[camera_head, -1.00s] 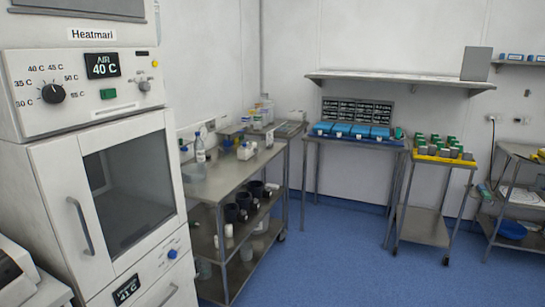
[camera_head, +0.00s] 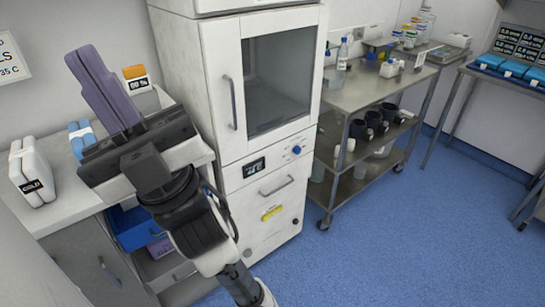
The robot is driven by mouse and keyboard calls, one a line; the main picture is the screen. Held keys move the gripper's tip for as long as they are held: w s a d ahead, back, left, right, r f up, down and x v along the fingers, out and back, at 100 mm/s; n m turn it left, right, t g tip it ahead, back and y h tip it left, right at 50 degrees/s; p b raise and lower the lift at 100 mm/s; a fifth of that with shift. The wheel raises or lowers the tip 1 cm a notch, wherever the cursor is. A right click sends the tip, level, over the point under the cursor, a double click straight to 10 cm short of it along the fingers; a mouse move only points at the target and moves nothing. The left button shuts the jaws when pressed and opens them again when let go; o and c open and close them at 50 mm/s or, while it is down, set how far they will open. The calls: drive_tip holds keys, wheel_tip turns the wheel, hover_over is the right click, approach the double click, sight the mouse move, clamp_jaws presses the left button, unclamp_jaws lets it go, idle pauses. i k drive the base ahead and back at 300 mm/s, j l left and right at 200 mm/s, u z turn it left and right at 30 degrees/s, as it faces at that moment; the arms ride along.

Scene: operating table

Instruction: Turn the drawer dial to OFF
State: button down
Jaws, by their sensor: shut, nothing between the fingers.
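The warming cabinet (camera_head: 222,100) stands in the middle of the view. Below its glass door is a drawer front (camera_head: 277,205) with a small blue dial (camera_head: 296,150) at its upper right. Marks around the dial are too small to read, so its setting cannot be told. A dark display (camera_head: 254,167) sits left of the dial, with a drawer handle (camera_head: 277,186) below. My gripper (camera_head: 84,58) is at the left, its purple fingers shut together and empty, pointing up and left. It is well apart from the dial, over the counter in the picture.
A white counter (camera_head: 75,190) at the left holds white packs (camera_head: 32,172), blue packs (camera_head: 82,138) and an orange-topped box (camera_head: 136,78). An open blue bin (camera_head: 135,228) is below. A steel trolley (camera_head: 375,90) stands right of the cabinet. The blue floor in front is clear.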

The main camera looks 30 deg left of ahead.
sight(297, 150)
drive_tip(key=i+l+u, duration=0.6)
drive_tip(key=i+l, duration=0.15)
drive_tip(key=l, duration=0.15)
